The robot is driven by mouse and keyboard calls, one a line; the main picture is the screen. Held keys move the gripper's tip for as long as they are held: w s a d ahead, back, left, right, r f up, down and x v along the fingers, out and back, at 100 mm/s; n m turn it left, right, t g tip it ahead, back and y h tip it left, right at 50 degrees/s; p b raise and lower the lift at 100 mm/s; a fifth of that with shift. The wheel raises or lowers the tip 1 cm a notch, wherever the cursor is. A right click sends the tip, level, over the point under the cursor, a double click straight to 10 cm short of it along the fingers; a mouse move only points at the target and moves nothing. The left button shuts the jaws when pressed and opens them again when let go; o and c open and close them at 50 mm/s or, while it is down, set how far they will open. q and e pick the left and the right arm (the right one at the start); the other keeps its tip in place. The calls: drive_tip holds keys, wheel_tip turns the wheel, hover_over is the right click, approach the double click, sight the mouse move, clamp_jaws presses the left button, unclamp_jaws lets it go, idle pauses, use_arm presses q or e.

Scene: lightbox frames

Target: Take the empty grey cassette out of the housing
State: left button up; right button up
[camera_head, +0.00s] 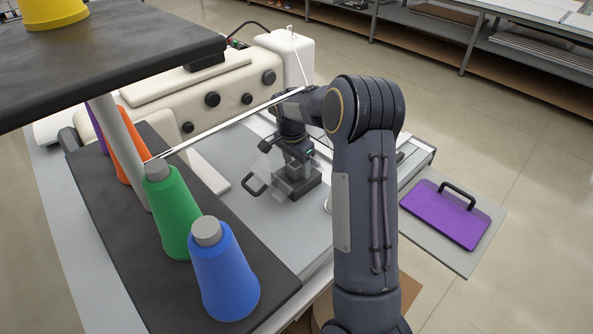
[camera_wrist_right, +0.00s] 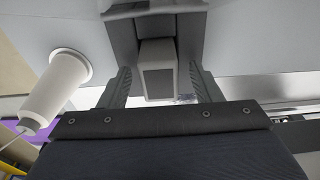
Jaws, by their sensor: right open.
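The dark housing (camera_head: 300,188) stands on the grey machine bed in the head view. A small grey block, which looks like the grey cassette (camera_head: 293,171), sits in it. A clear flap with a dark handle (camera_head: 254,184) is at its left. My right gripper (camera_head: 297,158) is over the housing, pointing down. In the right wrist view, its two fingers (camera_wrist_right: 158,70) stand apart on either side of the cassette (camera_wrist_right: 157,82), with the housing (camera_wrist_right: 155,22) behind. I cannot tell whether they touch it. My left gripper is not in view.
Green (camera_head: 170,210) and blue (camera_head: 224,270) thread cones stand on a dark shelf at left, below an upper shelf (camera_head: 110,60). The cream machine (camera_head: 190,90) is behind. A purple plate with a handle (camera_head: 440,215) lies at right.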

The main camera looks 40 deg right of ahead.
drive_tip(key=c, duration=1.1)
